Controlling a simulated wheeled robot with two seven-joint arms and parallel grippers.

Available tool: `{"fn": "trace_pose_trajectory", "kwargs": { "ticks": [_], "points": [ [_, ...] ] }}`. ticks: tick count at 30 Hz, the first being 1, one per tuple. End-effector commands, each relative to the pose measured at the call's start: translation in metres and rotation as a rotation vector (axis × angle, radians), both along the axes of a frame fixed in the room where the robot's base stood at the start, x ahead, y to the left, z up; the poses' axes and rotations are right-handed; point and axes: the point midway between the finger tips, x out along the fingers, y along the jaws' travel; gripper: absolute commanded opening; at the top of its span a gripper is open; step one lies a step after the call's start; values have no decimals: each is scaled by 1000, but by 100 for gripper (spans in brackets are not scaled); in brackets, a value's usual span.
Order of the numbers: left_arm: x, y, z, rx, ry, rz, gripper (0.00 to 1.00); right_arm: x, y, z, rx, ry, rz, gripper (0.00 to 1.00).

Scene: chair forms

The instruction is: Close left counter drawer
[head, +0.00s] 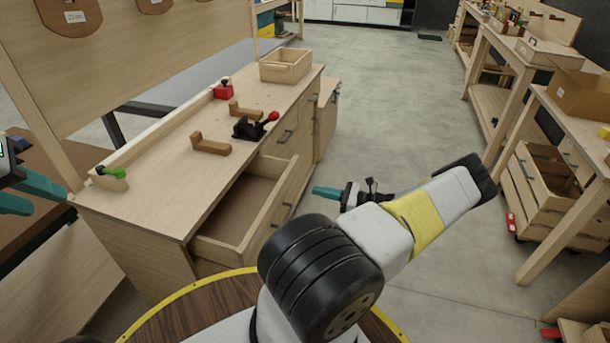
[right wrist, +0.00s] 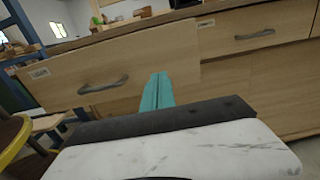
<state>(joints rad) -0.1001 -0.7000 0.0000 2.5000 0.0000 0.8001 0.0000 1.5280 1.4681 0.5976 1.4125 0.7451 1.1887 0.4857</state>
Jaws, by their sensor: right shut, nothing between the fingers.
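The left counter drawer (head: 236,205) is pulled out of the near end of the wooden counter (head: 160,195), and its empty brown inside shows. Its front with a grey handle fills the left of the right wrist view (right wrist: 140,68). My right gripper (head: 318,191) is shut and empty, to the right of the drawer front. In the right wrist view its teal fingers (right wrist: 158,88) are together and overlap the right part of the drawer front; contact cannot be told. My left gripper (head: 28,195) is at the left edge, partly cut off, with its teal fingers apart.
On the counter are a black clamp with a red knob (head: 252,127), wooden pieces (head: 210,145), a red block (head: 222,91) and a wooden box (head: 286,66). Another workbench with a crate (head: 548,190) stands at right. The floor (head: 400,110) between is clear.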

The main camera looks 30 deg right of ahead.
Motion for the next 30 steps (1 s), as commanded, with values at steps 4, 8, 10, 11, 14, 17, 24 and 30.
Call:
{"fn": "trace_pose_trajectory", "kwargs": {
  "ticks": [4,8,10,11,14,17,24,30],
  "points": [
    [0,0,0,0,0,0,34,24,22,0,2,-1,3,0],
    [0,0,0,0,0,0,34,40,35,0,1,0,2,0],
    [0,0,0,0,0,0,34,47,41,-1,0,1,1,0],
    [0,0,0,0,0,0,34,49,42,-1,0,1,1,0],
    [0,0,0,0,0,0,34,54,47,0,-1,1,1,0],
    [0,0,0,0,0,0,34,56,48,0,-1,2,0,0],
    [0,0,0,0,0,0,34,56,48,0,-2,2,0,0],
    [0,0,0,0,0,0,34,61,53,0,-1,1,2,0]
  ]
}}
